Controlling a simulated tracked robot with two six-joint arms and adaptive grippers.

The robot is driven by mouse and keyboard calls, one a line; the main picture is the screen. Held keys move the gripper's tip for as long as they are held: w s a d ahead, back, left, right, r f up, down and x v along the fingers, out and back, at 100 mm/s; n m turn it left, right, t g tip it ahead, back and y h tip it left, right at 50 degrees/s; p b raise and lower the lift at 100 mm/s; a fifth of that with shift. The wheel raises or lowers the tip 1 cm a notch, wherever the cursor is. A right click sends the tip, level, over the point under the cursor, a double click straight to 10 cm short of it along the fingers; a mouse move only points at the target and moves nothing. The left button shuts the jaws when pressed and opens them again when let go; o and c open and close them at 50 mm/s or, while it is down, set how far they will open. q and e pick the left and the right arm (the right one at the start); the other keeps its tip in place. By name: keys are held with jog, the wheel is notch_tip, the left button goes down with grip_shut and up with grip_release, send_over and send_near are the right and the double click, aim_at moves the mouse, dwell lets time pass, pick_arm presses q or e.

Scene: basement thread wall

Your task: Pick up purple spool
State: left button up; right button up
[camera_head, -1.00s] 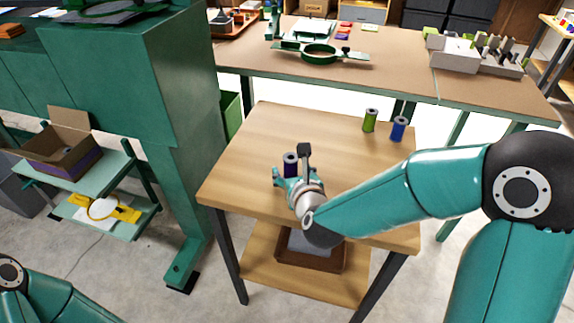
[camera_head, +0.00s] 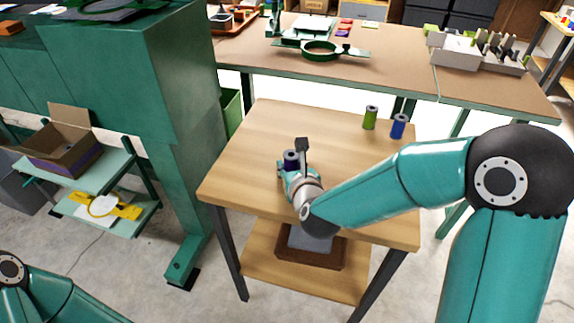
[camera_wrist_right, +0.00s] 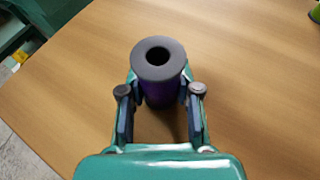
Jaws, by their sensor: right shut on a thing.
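The purple spool (camera_head: 291,160) stands upright near the left-middle of the small wooden table (camera_head: 250,150), its top and part of its side showing. In the right wrist view the purple spool (camera_wrist_right: 160,70) has a dark grey top flange with a hole, and its purple body sits between the fingers. My right gripper (camera_head: 291,172) is shut on the spool, with a finger on each side; it also shows in the right wrist view (camera_wrist_right: 160,95). I cannot tell whether the spool touches the table. My left gripper is out of view; only part of my left arm shows at the lower left.
A green spool (camera_head: 370,118) and a blue spool (camera_head: 398,127) stand at the table's back right. A brown workbench (camera_head: 395,72) is behind, with a green hoop (camera_head: 320,50) on it. A large green machine (camera_head: 130,80) stands left. The table's middle is clear.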

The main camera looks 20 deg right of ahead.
jog(key=shift+r, duration=0.15)
notch_tip(320, 180, up, 20)
jog(key=p, duration=0.6)
jog(key=shift+f, duration=0.25)
